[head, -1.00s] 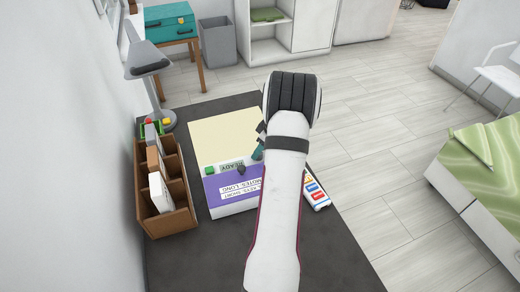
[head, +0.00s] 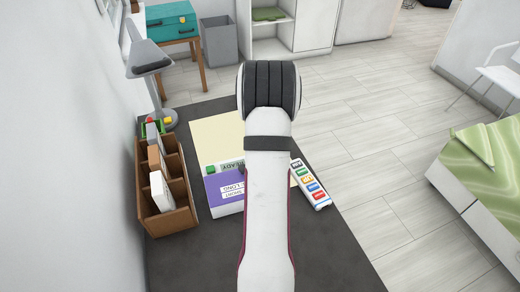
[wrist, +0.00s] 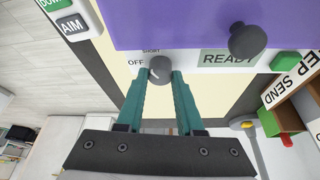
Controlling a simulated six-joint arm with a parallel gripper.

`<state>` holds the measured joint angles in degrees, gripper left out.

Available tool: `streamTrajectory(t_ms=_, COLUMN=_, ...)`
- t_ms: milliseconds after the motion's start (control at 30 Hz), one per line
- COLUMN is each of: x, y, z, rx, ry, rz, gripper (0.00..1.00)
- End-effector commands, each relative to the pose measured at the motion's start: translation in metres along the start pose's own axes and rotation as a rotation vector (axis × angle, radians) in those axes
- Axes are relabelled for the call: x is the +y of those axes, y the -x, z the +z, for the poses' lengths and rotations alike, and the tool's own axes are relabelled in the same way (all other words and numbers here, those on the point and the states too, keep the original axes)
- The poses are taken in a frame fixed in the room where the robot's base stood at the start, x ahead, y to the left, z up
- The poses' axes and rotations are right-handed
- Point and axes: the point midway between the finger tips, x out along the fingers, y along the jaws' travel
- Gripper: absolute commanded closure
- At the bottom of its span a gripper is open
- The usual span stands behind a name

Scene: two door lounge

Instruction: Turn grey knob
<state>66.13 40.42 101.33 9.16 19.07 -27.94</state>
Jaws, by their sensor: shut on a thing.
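In the wrist view, a round grey knob (wrist: 160,67) with a white pointer line sits on the pale front strip of the purple device (wrist: 180,25). A second, dark grey knob (wrist: 247,41) stands to the right, near a READY panel (wrist: 228,59) and a green button (wrist: 286,62).
On the dark desk (head: 195,265), a wooden organizer (head: 180,218) with cards stands left of the device. A remote with coloured buttons (head: 311,184) lies to the right. A grey lamp (head: 150,58) stands behind the organizer. The front of the desk is clear.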

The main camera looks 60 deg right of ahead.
Motion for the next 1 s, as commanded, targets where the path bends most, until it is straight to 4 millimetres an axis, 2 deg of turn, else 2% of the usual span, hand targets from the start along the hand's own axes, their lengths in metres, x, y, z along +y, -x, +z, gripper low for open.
streamTrajectory(t_ms=300, x=-0.0006, y=0.0004, z=-0.0007, rx=0.001, ry=-0.088, rz=0.036, gripper=1.0)
streamTrajectory(t_ms=800, x=-0.0005, y=0.0003, z=-0.0006, rx=0.001, ry=-0.104, rz=0.042, gripper=1.0)
streamTrajectory(t_ms=833, x=-0.0004, y=0.0002, z=-0.0006, rx=0.001, ry=-0.104, rz=0.042, gripper=0.6)
streamTrajectory(t_ms=1000, x=-0.0004, y=0.0001, z=-0.0004, rx=0.0, ry=-0.104, rz=0.042, gripper=0.34)
